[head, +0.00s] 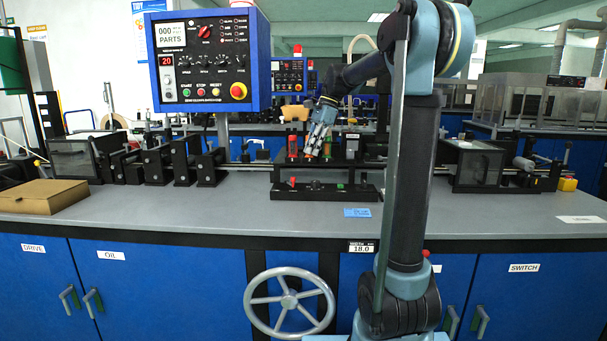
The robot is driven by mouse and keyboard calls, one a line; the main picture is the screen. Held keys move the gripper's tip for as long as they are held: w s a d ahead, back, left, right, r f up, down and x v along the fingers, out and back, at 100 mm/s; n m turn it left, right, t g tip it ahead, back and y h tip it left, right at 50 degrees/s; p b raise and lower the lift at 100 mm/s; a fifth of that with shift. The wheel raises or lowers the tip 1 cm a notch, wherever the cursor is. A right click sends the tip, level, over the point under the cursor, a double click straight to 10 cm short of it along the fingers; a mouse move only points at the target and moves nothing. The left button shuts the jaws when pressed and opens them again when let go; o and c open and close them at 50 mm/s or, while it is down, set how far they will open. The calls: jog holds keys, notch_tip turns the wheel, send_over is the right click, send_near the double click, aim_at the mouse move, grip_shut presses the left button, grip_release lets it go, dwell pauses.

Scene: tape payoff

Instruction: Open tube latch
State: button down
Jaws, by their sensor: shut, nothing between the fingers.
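My gripper (312,151) reaches down from the upper right over the bench, at the black fixture (280,192) in the middle. Its fingers are together with nothing visible between them. A red upright part (292,146) stands just left of the fingers. I cannot make out which part is the tube latch. I cannot tell whether the fingertips touch anything. The gripper hides part of the fixture behind it.
A blue control panel (208,62) hangs at upper left. Black roller units (157,164) line the bench to the left, and a cardboard box (42,196) sits at far left. A handwheel (289,301) is below the edge. The front grey benchtop (200,218) is mostly clear.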

jog(key=shift+w+d+r, duration=0.1)
jog(key=shift+w+d, duration=0.25)
jog(key=shift+w, duration=0.25)
jog(key=shift+a, duration=0.1)
jog(key=x, duration=1)
jog(key=shift+s+m, duration=0.1)
jog(key=shift+m, duration=0.2)
